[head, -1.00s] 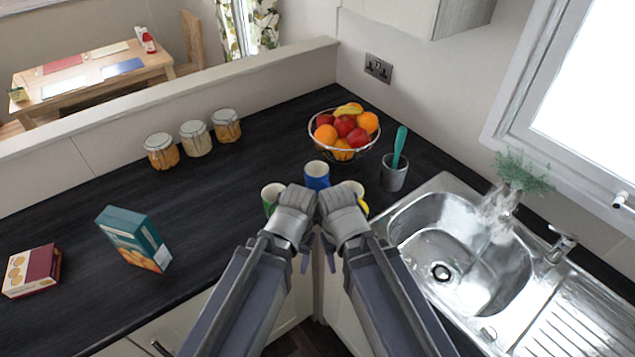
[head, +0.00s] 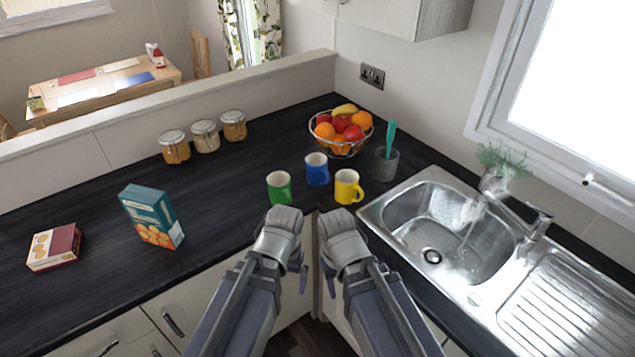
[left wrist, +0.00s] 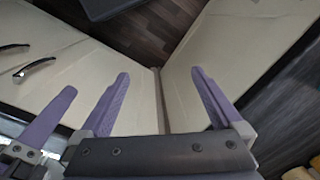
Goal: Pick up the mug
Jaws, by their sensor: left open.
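Three mugs stand upright on the dark worktop: a green mug (head: 279,188), a blue mug (head: 317,171) behind, and a yellow mug (head: 346,187) with its handle to the right. The task does not say which one. My left gripper (head: 298,272) is in front of the worktop's inner corner, below the mugs in the picture and apart from them. In the left wrist view it is open and empty (left wrist: 160,73), facing cabinet fronts and the floor. My right gripper (head: 331,272) is beside it; its jaws are mostly hidden.
A fruit bowl (head: 340,147) and a grey cup with a teal utensil (head: 386,163) stand behind the mugs. The sink (head: 430,215) with running water is to the right. Several jars (head: 205,137), a teal box (head: 152,216) and a red box (head: 54,248) are left. Worktop left of the green mug is clear.

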